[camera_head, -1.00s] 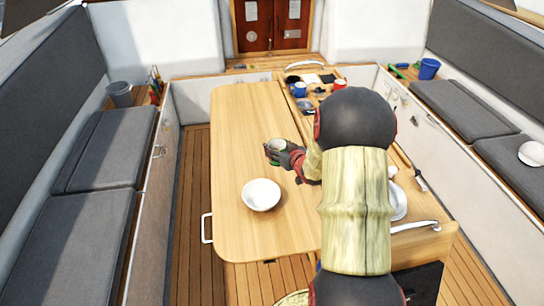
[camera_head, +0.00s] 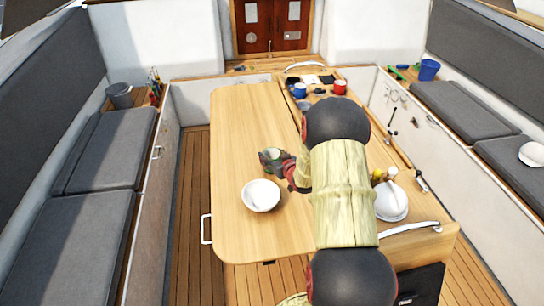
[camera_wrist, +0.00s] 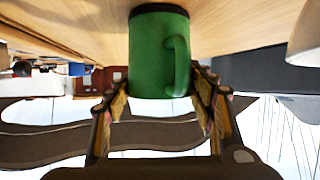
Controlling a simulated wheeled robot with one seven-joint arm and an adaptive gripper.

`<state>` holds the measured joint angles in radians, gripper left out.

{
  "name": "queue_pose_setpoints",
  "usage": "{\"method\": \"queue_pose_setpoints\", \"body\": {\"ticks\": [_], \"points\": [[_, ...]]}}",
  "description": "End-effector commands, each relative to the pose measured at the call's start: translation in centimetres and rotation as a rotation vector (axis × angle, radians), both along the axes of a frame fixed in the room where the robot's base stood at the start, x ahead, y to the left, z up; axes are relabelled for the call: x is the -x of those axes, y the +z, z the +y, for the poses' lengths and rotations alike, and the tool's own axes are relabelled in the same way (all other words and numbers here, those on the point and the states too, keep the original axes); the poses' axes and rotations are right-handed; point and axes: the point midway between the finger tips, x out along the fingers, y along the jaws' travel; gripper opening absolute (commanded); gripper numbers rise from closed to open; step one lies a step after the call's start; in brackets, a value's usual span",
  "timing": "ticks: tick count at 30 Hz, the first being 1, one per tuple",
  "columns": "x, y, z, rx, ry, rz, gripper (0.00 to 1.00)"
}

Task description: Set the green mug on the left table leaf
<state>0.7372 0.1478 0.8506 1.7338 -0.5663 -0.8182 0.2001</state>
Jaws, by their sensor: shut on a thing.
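The green mug (camera_head: 273,154) is in my gripper (camera_head: 268,160), over the left table leaf (camera_head: 240,120). In the wrist view the green mug (camera_wrist: 158,55) sits between the two fingers of my gripper (camera_wrist: 158,95), with its handle towards the right finger. That view is upside down, with the wooden leaf along its top and the mug's dark-banded end close to it. I cannot tell whether the mug touches the wood. A white bowl (camera_head: 261,195) stands on the leaf, nearer the camera than the mug.
A blue mug (camera_head: 299,90) and a red mug (camera_head: 340,87) stand at the table's far end. A white plate (camera_head: 391,203) lies on the right part, partly behind my arm. The leaf's far left half is clear. Grey cushioned benches (camera_head: 95,225) flank the table.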

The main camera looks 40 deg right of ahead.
Motion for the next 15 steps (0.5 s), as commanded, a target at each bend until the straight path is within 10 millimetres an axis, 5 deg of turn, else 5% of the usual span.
{"method": "queue_pose_setpoints", "body": {"ticks": [1,2,11,15], "points": [[0.0,-0.27,-0.01,0.0,0.0,0.0,0.26],[0.02,-0.26,0.01,0.0,0.0,0.001,0.55],[0.02,-0.19,0.01,0.0,0.0,0.001,0.72],[0.03,-0.18,0.01,0.0,0.0,0.001,0.72]]}}
